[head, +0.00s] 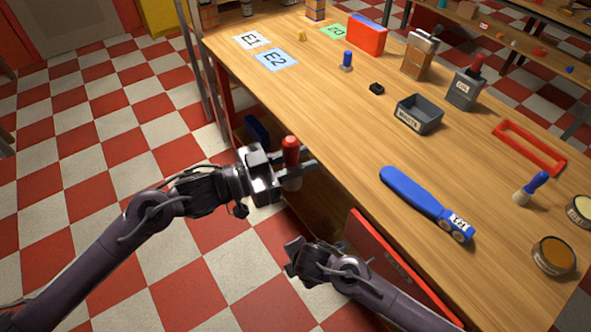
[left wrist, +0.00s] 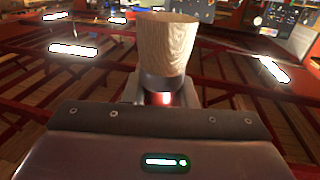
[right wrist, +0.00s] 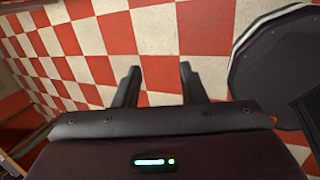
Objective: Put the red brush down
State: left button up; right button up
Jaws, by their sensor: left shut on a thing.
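The red brush (head: 290,148) is in my left gripper (head: 296,170), close to the left edge of the wooden table (head: 300,75). Its red handle points up in the head view. My left gripper is shut on it. In the left wrist view the brush's pale bristle end (left wrist: 168,45) and dark collar stick out past the fingers. My right gripper (head: 297,257) hangs beside the table's front, below the top. In the right wrist view its two fingers (right wrist: 157,85) stand apart with nothing between them, over the checkered floor.
A blue paddle-shaped tool (head: 415,195), a grey open bin (head: 419,114), a red frame (head: 528,147) and a blue brush (head: 531,188) lie on the table. Marked mats E1 (head: 251,40) and E2 (head: 276,60) are at the far left. Bare wood lies between.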

aim_at(290, 148)
pick_arm(q)
jog(key=shift+w+d, duration=0.1)
pick_arm(e)
jog(key=w+d+r+n+t+h, duration=0.1)
jog(key=w+d+r+n+t, duration=0.15)
jog(key=r, duration=0.65)
jog(key=w+d+r+n+t+h, duration=0.2)
jog(key=w+d+r+n, duration=0.2)
jog(key=r, duration=0.5)
jog(key=w+d+r+n+t+h, duration=0.1)
jog(key=w+d+r+n+t, duration=0.2)
jog(key=r, duration=0.6)
jog(key=s+a+r+n+t+y, duration=0.2)
jog(key=s+a+r+n+y, duration=0.2)
jog(key=s+a+r, duration=0.75)
jog(key=shift+g, duration=0.25)
jog(key=x, duration=0.7)
jog(key=d+x, duration=0.1)
jog(key=x, duration=0.2)
jog(key=shift+w+r, duration=0.25)
jog(key=shift+w, duration=0.25)
jog(key=c, duration=0.7)
pick_arm(q)
jog(key=o, duration=1.1)
pick_arm(e)
grip_shut()
